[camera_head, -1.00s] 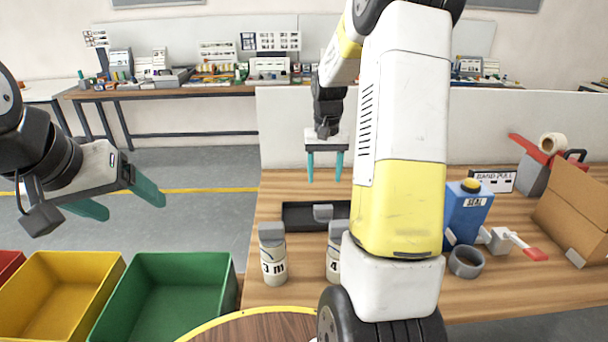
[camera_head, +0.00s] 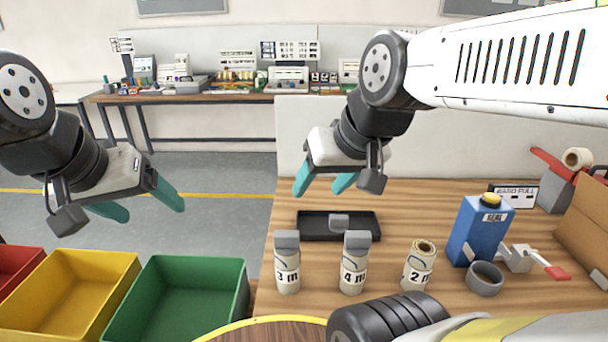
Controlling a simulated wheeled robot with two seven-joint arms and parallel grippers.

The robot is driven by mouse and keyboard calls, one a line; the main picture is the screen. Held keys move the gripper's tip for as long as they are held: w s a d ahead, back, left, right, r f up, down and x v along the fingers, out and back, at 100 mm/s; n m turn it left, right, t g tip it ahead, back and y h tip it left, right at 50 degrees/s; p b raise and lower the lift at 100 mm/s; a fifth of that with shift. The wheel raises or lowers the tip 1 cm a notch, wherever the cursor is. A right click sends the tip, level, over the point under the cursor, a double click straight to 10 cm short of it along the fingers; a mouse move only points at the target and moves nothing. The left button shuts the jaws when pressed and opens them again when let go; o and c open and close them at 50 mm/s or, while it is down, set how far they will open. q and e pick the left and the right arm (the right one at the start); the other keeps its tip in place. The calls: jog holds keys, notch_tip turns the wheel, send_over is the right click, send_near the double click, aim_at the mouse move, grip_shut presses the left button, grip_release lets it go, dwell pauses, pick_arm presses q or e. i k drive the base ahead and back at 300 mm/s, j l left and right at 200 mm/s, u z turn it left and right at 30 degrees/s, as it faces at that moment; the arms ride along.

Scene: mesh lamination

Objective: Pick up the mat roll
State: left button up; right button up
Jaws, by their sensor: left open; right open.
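Three mat rolls stand upright in a row on the wooden table: one labelled 3 m (camera_head: 288,272), one labelled 4 m (camera_head: 353,272) and one labelled 2 m (camera_head: 418,270). The 3 m and 4 m rolls have grey blocks on top; the 2 m roll shows its open wound end. My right gripper (camera_head: 322,184) is open and empty, up behind the rolls near the black tray (camera_head: 310,233), its teal fingers pointing down and left. My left gripper (camera_head: 146,203) is open and empty above the bins at the left, away from the rolls.
A cardboard box (camera_head: 585,215) stands at the right edge. Green (camera_head: 185,300) and yellow (camera_head: 75,295) bins stand left of the table.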

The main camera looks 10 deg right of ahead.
aim_at(419, 265)
jog(key=l+z, duration=0.1)
jog(key=z, duration=0.4)
jog(key=l+z, duration=0.1)
jog(key=z, duration=0.4)
jog(key=l+z, duration=0.1)
jog(key=z, duration=0.4)
jog(key=k, duration=0.05)
